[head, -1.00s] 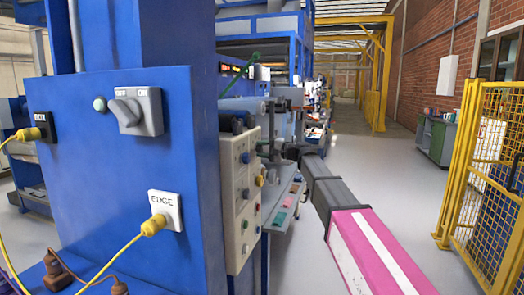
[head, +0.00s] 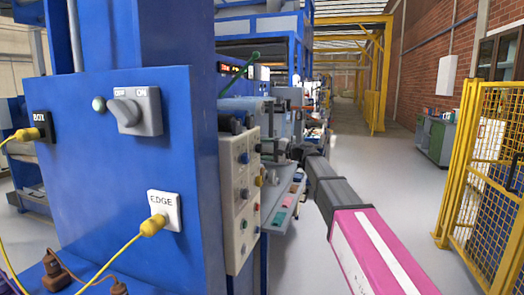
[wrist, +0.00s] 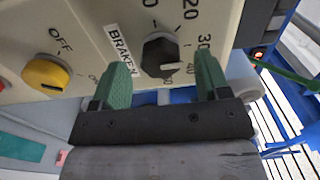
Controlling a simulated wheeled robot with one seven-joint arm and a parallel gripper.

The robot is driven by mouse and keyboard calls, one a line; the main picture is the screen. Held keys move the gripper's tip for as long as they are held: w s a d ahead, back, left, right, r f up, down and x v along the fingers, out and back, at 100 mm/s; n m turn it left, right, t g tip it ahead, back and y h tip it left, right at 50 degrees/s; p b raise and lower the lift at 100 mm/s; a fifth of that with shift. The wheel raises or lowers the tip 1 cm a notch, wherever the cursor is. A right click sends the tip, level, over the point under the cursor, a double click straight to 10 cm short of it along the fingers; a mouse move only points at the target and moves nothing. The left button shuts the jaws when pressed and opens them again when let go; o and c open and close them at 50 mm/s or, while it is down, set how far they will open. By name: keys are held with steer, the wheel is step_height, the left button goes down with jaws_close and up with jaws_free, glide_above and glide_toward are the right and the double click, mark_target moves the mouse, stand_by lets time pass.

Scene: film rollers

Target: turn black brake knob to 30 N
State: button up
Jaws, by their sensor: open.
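The black brake knob (wrist: 160,55) is on the cream panel in the wrist view, beside a label whose letters read like BRAKE. Its scale shows 20, 30 and 40 on the right. A pale mark on its lower face seems to point down toward the 40 side; the exact reading is unclear. My gripper (wrist: 162,72) is open, with one green finger on each side of the knob. Whether the fingers touch it I cannot tell. In the head view the knob cannot be made out; my gripper (head: 273,165) is small beside the panel.
A yellow knob (wrist: 46,73) marked OFF sits left of the brake knob. In the head view the cream control panel (head: 231,235) carries several buttons, beside a blue cabinet (head: 100,190) with a grey switch (head: 135,111).

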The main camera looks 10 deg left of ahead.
steer(key=d, duration=0.9)
steer(key=shift+s, duration=0.35)
